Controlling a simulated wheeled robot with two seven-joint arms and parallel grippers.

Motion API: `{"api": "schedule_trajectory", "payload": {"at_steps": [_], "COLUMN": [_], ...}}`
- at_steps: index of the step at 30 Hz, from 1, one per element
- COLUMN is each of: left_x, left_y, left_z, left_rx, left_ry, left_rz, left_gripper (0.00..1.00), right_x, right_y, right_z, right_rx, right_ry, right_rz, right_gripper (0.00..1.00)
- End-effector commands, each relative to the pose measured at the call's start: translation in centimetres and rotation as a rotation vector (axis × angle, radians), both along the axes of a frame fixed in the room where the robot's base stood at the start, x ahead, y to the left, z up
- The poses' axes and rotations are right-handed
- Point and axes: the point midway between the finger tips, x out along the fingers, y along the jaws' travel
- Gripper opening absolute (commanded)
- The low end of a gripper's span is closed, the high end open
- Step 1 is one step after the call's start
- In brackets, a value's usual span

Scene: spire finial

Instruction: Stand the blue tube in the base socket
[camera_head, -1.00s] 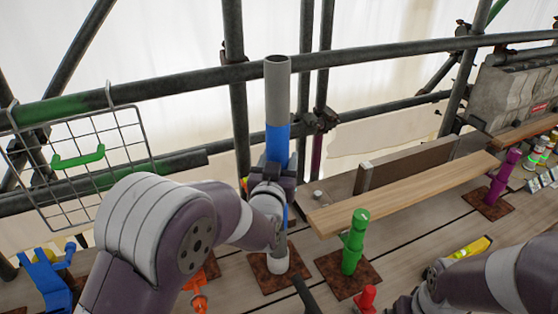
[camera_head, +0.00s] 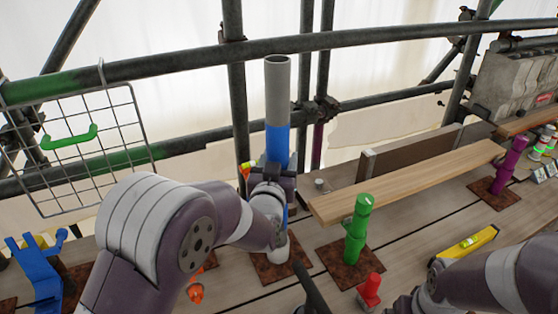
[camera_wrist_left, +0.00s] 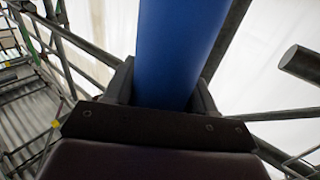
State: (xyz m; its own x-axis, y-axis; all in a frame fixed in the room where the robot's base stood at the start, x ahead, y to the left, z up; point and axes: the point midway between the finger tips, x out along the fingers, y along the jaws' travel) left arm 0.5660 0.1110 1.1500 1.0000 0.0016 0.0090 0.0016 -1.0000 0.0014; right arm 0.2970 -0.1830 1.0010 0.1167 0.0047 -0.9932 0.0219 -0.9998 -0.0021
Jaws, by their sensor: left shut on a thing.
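The blue tube (camera_head: 277,140) stands about upright in the head view, with a grey upper part (camera_head: 277,90) and an open top. My left gripper (camera_head: 272,178) is shut around its blue part. In the left wrist view the tube (camera_wrist_left: 180,50) runs up between the two fingers (camera_wrist_left: 160,90). Below the gripper, a short white cylinder (camera_head: 279,249) stands on a rust-brown plate (camera_head: 262,268); it looks like the base socket. The tube's lower end is partly hidden by my gripper and wrist, so I cannot tell whether it is inside the socket.
A green post (camera_head: 357,230) on a brown plate and a red piece (camera_head: 370,290) stand to the right.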

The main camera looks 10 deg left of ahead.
Motion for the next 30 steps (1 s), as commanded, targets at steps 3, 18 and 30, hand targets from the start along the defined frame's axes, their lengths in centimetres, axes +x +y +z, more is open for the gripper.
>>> {"api": "schedule_trajectory", "payload": {"at_steps": [3,18,30], "left_x": [0.06,-0.03,0.0], "left_y": [-0.01,0.01,0.0], "left_z": [0.32,-0.18,-0.6], "left_rx": [-0.001,0.001,0.0], "left_ry": [-0.008,0.004,0.001], "left_rz": [0.0,0.0,0.0], "left_gripper": [0.0,1.0,1.0], "right_x": [0.01,0.0,0.0], "right_y": [0.0,0.0,0.0], "right_z": [0.02,-0.02,-0.63], "right_rx": [0.0,0.0,0.0], "right_ry": [0.0,0.0,0.0], "right_rz": [0.0,0.0,0.0], "right_gripper": [1.0,1.0,1.0]}}
